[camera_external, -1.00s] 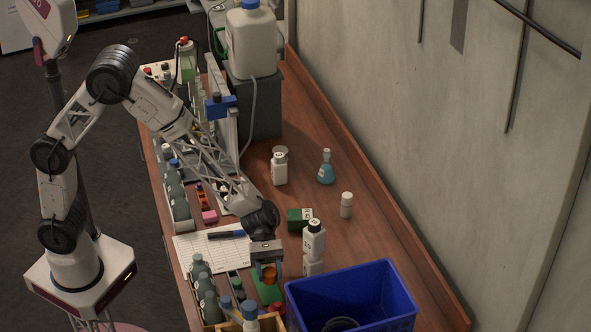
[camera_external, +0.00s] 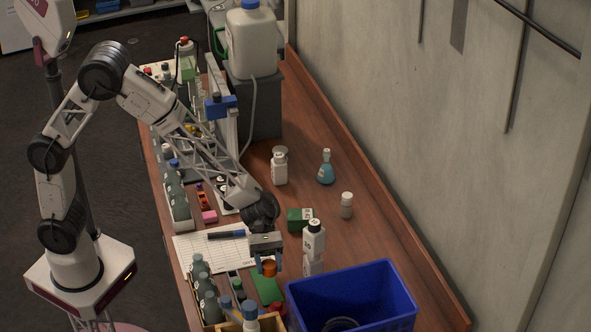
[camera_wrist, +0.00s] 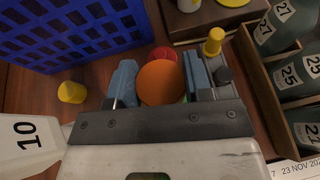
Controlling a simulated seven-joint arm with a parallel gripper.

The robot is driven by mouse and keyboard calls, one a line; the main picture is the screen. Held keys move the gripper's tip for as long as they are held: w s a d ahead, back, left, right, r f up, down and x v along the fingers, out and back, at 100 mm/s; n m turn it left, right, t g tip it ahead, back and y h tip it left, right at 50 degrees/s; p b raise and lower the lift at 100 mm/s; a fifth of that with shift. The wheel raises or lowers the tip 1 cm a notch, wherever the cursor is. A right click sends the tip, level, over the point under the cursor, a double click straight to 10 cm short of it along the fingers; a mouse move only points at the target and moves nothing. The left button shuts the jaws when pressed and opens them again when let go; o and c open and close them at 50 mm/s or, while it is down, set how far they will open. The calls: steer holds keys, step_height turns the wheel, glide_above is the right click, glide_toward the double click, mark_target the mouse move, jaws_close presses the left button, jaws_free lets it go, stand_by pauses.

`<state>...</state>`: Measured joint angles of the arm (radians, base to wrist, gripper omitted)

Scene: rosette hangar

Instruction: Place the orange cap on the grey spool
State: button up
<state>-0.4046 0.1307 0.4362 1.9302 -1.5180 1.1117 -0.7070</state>
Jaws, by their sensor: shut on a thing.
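My gripper (camera_external: 269,265) is shut on the orange cap (camera_external: 269,269), above the green sheet (camera_external: 266,287) on the bench. In the wrist view the orange cap (camera_wrist: 160,83) sits between the two blue fingers of my gripper (camera_wrist: 160,78). A dark grey round piece (camera_wrist: 224,75), perhaps the grey spool, shows just right of the right finger. It is partly hidden, and I cannot tell for sure that it is the spool. I cannot pick out the grey spool in the external view.
A blue crate (camera_external: 403,309) stands right of my gripper. A numbered white bottle (camera_external: 314,236) stands close behind it. Grey bottles (camera_external: 206,287) line the left. The wrist view shows a red piece (camera_wrist: 163,53) and yellow pieces (camera_wrist: 212,42) near the fingers.

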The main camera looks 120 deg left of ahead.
steer(key=shift+w, duration=0.1)
steer(key=shift+w+r+t, duration=0.3)
steer(key=shift+w+r, duration=0.1)
steer(key=shift+w, duration=0.3)
steer(key=shift+w+d+r+n+t+y, duration=1.65)
steer(key=shift+w+r+n+y, duration=1.4)
steer(key=shift+w+r, duration=2.1)
steer(key=shift+w+d+n+t+y, duration=0.25)
steer(key=shift+d+n+y, duration=0.4)
steer(key=shift+d, duration=0.8)
steer(key=shift+w+d+n+t+y, duration=0.25)
steer(key=shift+d+n+y, duration=0.4)
steer(key=shift+d, duration=0.75)
steer(key=shift+w+d+n+t+y, duration=0.2)
steer(key=shift+d+n+y, duration=0.4)
steer(key=shift+d, duration=0.85)
steer(key=shift+s+d+f+n+y, duration=0.15)
steer(key=shift+d+y, duration=0.1)
steer(key=shift+d, duration=0.25)
steer(key=shift+s+d+f+n+y, duration=0.1)
steer(key=shift+d+y, duration=0.1)
steer(key=shift+d, duration=0.25)
steer(key=shift+r, duration=0.2)
